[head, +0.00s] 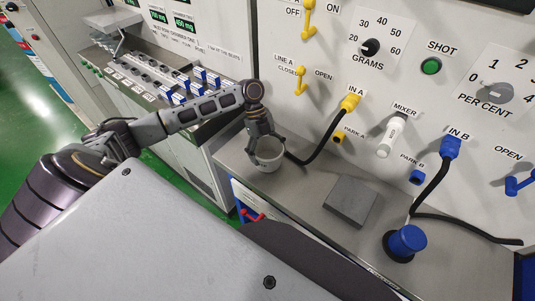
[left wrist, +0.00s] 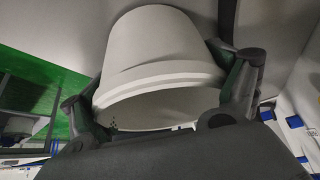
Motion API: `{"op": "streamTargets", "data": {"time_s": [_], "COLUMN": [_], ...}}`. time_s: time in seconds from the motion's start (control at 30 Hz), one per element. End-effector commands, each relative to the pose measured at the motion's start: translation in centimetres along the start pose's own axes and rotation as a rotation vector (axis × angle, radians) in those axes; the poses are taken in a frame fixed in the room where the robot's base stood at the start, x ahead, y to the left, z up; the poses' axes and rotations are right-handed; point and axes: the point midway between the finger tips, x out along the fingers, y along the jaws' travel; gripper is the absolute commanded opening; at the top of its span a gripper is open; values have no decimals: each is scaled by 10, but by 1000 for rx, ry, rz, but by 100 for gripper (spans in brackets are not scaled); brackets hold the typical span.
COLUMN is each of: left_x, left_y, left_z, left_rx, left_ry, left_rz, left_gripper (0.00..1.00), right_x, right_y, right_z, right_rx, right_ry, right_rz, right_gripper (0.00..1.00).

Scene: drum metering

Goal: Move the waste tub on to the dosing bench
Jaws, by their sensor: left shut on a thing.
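The waste tub is a light grey round tub (head: 267,157) at the left end of the grey dosing bench (head: 290,200) in the head view. My left gripper (head: 266,143) is above it and shut on its rim area. In the left wrist view the tub (left wrist: 155,60) fills the middle, with a finger on each side of its rim. The head view does not show clearly whether its base touches the bench top. My right gripper is not in view.
A grey block (head: 349,201) and a blue-capped spool (head: 406,242) stand on the bench. A black hose runs from the yellow IN A plug (head: 350,103) behind the tub. Another hangs from the blue IN B plug (head: 451,146). A rack with blue clips (head: 185,88) is at left.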

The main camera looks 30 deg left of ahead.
Motion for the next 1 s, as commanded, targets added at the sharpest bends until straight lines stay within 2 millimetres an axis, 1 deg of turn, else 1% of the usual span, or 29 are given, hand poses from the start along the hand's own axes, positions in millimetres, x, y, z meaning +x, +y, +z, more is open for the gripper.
{"op": "streamTargets", "data": {"time_s": [0.5, 0.53, 0.6, 1.0], "left_x": [5, 5, 5, 4], "left_y": [0, 0, 0, 0], "left_z": [3, 4, 3, 3], "left_rx": [-1, -1, -1, -1], "left_ry": [-1, -1, -1, -1], "left_rz": [0, 0, 0, 0], "left_gripper": [62, 91, 100, 100], "right_x": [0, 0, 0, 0], "right_y": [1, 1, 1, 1], "right_z": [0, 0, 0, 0], "right_rx": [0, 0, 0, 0], "right_ry": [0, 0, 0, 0], "right_rz": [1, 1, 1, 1], "right_gripper": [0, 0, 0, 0]}}
